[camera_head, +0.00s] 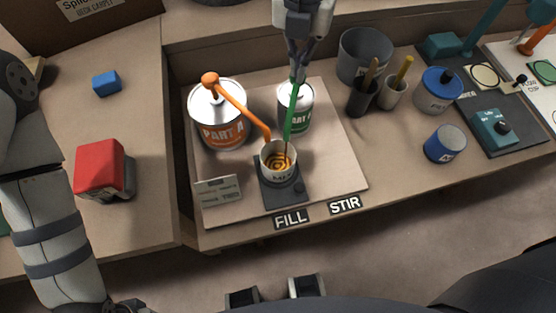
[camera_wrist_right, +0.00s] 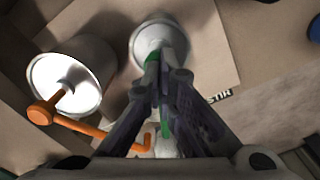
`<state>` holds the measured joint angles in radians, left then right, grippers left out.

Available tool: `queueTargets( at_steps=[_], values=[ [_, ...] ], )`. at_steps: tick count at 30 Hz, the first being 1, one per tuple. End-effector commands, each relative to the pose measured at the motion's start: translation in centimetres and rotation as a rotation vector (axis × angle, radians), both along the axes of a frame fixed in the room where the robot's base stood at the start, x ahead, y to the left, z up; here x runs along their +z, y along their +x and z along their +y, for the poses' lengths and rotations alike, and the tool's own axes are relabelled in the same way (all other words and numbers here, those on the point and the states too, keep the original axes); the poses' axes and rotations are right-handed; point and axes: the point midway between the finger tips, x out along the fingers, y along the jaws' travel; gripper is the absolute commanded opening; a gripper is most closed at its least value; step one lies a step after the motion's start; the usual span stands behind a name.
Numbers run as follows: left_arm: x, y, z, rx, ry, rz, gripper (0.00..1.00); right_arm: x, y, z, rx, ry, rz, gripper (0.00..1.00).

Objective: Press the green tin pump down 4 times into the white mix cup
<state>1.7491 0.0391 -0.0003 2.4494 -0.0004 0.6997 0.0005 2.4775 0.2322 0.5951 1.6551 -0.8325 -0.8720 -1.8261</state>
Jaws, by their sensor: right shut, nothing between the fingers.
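The green-labelled tin (camera_head: 296,118) stands on the work board, with a green pump (camera_head: 291,112) on top whose long spout slopes down to the white mix cup (camera_head: 279,174). The cup stands upright on a dark scale, with orange rings showing inside. My right gripper (camera_head: 297,76) is shut, fingers pointing down at the green pump's head; whether they touch it I cannot tell. In the wrist view the right gripper (camera_wrist_right: 158,85) covers much of the green pump (camera_wrist_right: 165,129) and part of its tin (camera_wrist_right: 160,32).
The PART A tin (camera_head: 217,125) with an orange pump (camera_head: 237,102) stands close left, its spout also over the cup. A small sign (camera_head: 217,190) stands in front. A grey bucket (camera_head: 364,54), stick holders and blue-lidded tins stand right. A red block (camera_head: 99,168) lies left.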

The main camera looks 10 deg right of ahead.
Motion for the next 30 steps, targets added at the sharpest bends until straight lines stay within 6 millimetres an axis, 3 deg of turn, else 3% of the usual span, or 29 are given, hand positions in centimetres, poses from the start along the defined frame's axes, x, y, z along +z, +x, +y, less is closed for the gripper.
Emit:
queueTargets(
  at_steps=[9, 22, 30],
  values=[
    [0.0, 0.0, 0.0, 0.000, 0.000, 0.001, 0.40, -0.4, -0.1, 0.0, 0.000, 0.000, 0.004, 0.00],
    [1.4, 1.4, 0.0, 0.000, 0.000, -0.048, 0.40, 3.0, 0.0, 0.0, 0.000, -0.001, -0.002, 0.00],
    [1.4, 1.4, 0.0, 0.000, 0.000, -0.048, 0.40, 3.0, -0.1, 0.0, 0.000, -0.001, 0.003, 0.00]
  ],
)
